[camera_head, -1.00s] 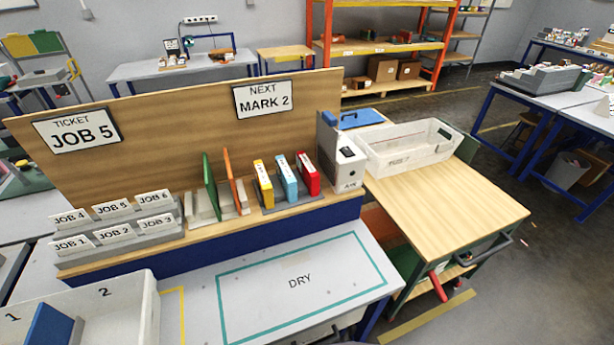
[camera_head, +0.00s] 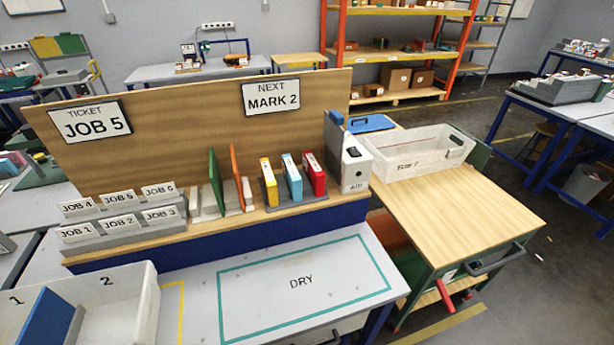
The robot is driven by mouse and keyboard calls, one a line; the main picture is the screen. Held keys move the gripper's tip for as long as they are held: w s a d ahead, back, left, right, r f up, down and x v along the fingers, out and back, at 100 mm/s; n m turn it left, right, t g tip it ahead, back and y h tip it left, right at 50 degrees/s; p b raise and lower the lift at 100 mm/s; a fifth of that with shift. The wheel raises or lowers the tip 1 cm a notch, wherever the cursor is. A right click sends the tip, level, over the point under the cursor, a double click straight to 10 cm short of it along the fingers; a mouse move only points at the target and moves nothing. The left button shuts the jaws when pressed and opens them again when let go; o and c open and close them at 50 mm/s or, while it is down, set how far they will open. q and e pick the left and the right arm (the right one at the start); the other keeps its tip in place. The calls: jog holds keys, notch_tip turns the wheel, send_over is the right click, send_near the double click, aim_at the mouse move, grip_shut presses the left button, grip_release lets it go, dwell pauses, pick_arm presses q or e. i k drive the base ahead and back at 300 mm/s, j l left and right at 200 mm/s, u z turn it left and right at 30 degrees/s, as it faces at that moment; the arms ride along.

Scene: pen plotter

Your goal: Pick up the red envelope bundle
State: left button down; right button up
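A red upright slab with a white label (camera_head: 313,174) stands at the right end of a row in a grey holder (camera_head: 297,200) on the wooden shelf. I cannot tell for sure whether it is the red envelope bundle. A light blue slab (camera_head: 291,177) and a yellow slab (camera_head: 268,183) stand beside it on its left. A red part (camera_head: 446,297) also shows low at the wooden-topped cart, too small to tell what it is. Neither of my grippers is in view.
A grey-white box file (camera_head: 356,167) stands right of the red slab. Green (camera_head: 216,180) and orange (camera_head: 236,172) panels stand to the left. A white bin (camera_head: 432,157) sits on the cart (camera_head: 459,205). The DRY area (camera_head: 300,262) is clear. A divided white bin (camera_head: 118,315) is front left.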

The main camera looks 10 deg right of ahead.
aim_at(316, 175)
jog(key=k+l+u, duration=0.15)
jog(key=u, duration=0.25)
jog(key=k+l+u, duration=0.15)
jog(key=u, duration=0.2)
